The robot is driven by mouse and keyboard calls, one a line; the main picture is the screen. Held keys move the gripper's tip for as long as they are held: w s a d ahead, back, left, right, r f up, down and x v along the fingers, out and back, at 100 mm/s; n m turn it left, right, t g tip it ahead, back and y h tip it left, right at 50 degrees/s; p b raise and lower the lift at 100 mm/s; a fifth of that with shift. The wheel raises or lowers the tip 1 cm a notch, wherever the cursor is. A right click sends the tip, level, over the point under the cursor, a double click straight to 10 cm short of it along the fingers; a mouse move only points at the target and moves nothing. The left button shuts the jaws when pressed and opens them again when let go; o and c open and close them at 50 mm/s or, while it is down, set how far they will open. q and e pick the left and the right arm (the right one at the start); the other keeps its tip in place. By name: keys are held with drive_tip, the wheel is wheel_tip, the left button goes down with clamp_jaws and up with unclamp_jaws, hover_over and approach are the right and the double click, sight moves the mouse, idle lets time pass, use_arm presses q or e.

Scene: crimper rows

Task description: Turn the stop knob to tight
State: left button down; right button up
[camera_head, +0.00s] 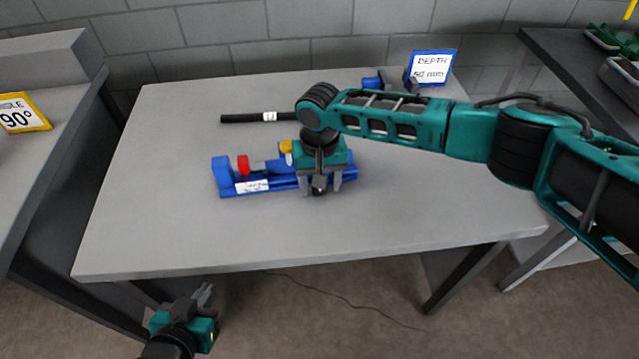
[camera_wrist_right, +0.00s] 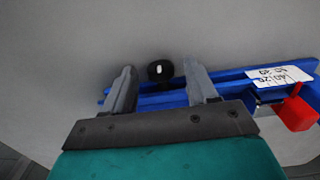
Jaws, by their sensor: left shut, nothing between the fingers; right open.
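The stop knob (camera_wrist_right: 160,70) is round and black with a white mark. In the right wrist view it sits between my right gripper's (camera_wrist_right: 160,85) fingers, with a gap on each side. The knob is on the near side of a blue fixture (camera_head: 222,178), which carries a red block (camera_head: 243,165), a yellow piece (camera_head: 286,147) and a white label (camera_head: 252,187). My right gripper (camera_head: 319,189) points down over the fixture's right part, open, hiding some of it. My left gripper (camera_head: 207,294) is shut and empty, below the table's front edge at lower left.
The grey table (camera_head: 420,210) is clear in front of the fixture. A black rod (camera_head: 240,118) with a white band lies behind it. A blue sign (camera_head: 432,68) reading "DEPTH 50 mm" stands at the back. A yellow-framed sign (camera_head: 22,112) reading 90° is on the left table.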

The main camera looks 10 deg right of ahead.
use_arm(q)
drive_tip(key=shift+w+r, duration=0.15)
drive_tip(key=shift+w, duration=0.15)
use_arm(e)
drive_tip(key=shift+f, duration=0.3)
drive_tip(key=shift+c, duration=0.4)
drive_tip(key=c, duration=1)
drive_tip(key=shift+o, duration=0.2)
drive_tip(key=shift+s+d+r+y+p, duration=0.15)
drive_tip(key=shift+y+p, duration=0.35)
drive_tip(key=shift+p, duration=0.5)
drive_tip(key=shift+y, duration=0.3)
use_arm(q)
drive_tip(key=shift+s+r+p, duration=0.2)
drive_tip(key=shift+r+p, duration=0.2)
drive_tip(key=shift+r, duration=0.95)
use_arm(e)
drive_tip(key=shift+d+y, duration=0.1)
drive_tip(key=shift+y, duration=0.5)
use_arm(q)
drive_tip(key=shift+w, duration=0.15)
use_arm(e)
drive_tip(key=o, duration=1)
drive_tip(key=shift+f, duration=0.2)
